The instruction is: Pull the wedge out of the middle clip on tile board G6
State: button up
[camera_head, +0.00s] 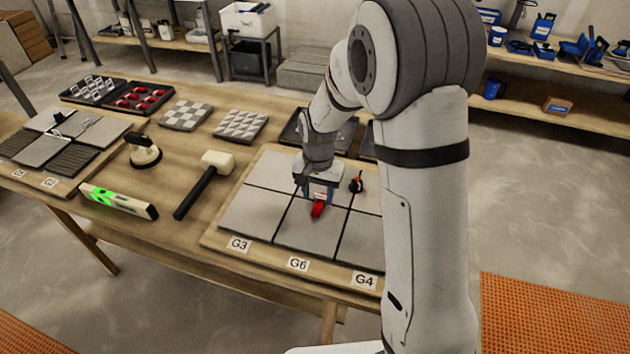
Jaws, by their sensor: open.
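The tile board (258,212) carries large grey tiles split by dark joints, with labels G3, G6 (298,264) and G4 along its front edge. A red wedge (318,209) sits at the joint above the G6 label, pointing toward the front. My gripper (318,193) is open and pointing down right at the wedge's back end; I cannot tell if its fingers touch it. The clip under the wedge is hidden by my gripper. A black piece with an orange-red part (356,182) stands on a joint further right. My arm hides the board's right side.
Left of the board lie a mallet (206,184), a green-marked level (118,201) and a suction cup (143,152). Behind are spacer tiles (241,125) and a black tray of red wedges (140,98). Another tile board (62,143) is at far left.

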aim_at(318, 205)
jog(key=shift+f, duration=1.7)
grip_shut()
